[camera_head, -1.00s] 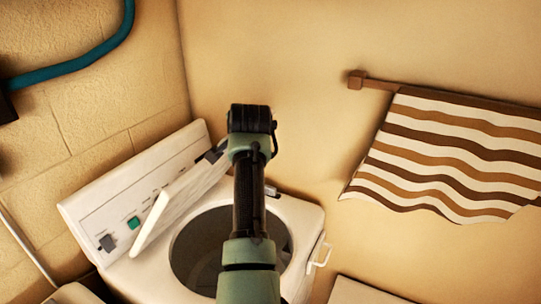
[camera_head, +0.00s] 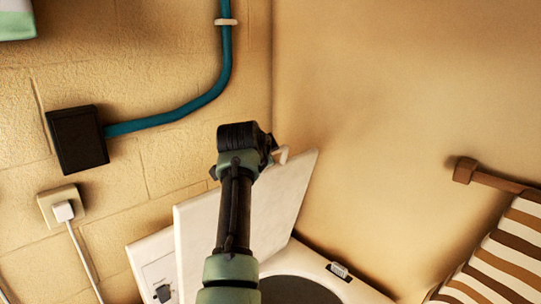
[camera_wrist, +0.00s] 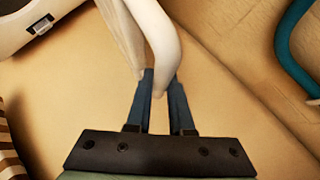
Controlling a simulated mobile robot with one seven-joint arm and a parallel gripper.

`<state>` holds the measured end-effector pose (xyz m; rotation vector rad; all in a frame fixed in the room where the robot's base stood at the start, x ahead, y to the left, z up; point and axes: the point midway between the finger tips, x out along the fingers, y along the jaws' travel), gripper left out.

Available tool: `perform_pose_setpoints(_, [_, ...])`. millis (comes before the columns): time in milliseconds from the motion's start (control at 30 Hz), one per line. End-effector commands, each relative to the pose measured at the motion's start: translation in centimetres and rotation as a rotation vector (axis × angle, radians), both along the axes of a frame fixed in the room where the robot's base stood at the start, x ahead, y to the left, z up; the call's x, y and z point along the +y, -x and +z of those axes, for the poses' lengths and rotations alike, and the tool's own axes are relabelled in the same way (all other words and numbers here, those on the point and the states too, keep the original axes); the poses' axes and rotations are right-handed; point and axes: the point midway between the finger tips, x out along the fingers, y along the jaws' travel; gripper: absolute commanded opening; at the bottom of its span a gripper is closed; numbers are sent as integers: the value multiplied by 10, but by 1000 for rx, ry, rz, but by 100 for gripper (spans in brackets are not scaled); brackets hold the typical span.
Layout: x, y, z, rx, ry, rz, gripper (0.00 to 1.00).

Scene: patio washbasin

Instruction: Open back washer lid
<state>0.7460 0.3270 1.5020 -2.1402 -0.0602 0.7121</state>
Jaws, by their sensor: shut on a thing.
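The washer lid (camera_head: 290,190) is a flat white panel that stands raised, close to upright, in the head view. Its white handle (camera_head: 283,155) shows at the top edge, just right of my wrist. Below the lid, the washer's top (camera_head: 312,258) and part of its dark round opening (camera_head: 300,290) are uncovered. In the wrist view, my gripper (camera_wrist: 160,82) has its two blue-grey fingers closed around the curved white handle (camera_wrist: 160,40). My arm covers the lid's middle in the head view, and the fingertips are hidden there.
The washer's control panel (camera_head: 158,275) is partly behind the lid at the left. A blue-green pipe (camera_head: 190,105), a dark box (camera_head: 77,139) and a plugged socket (camera_head: 62,208) are on the brick wall. A striped towel (camera_head: 500,255) hangs at the right.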

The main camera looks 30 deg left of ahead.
Motion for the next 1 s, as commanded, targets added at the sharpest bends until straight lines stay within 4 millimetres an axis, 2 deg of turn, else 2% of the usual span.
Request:
perform_pose_setpoints(167, [-1,0,-2,2,5,-2,0])
perform_pose_setpoints(200, [-1,0,-2,3,5,-1,25])
perform_pose_setpoints(333, [-1,0,-2,2,4,-1,49])
perform_pose_setpoints(767, [-2,3,0,-1,1,0,50])
perform_pose_setpoints(1000, [-8,23,9,-2,-1,0,50])
